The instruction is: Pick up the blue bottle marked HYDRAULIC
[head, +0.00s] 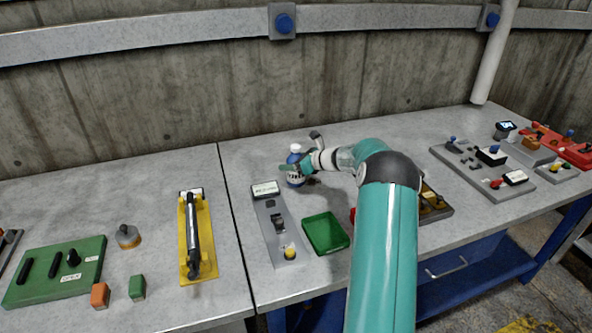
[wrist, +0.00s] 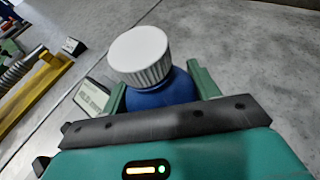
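The blue bottle (head: 295,158) with a white cap stands upright at the back of the grey table in the head view. The lettering on its pale label is too small to read. In the wrist view, its round white ribbed cap (wrist: 140,54) and blue shoulder (wrist: 163,92) are close below the camera. My gripper (wrist: 160,88) has one green finger on each side of the bottle, very near it. The lower bottle is hidden behind the gripper body, so contact cannot be told. In the head view my gripper (head: 300,165) reaches the bottle from the right.
A grey panel with a label (head: 265,189) lies just in front of the bottle, and a green tray (head: 326,234) is beside it. A yellow plate with a black handle (head: 195,236) lies left. The concrete wall (head: 200,105) is behind.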

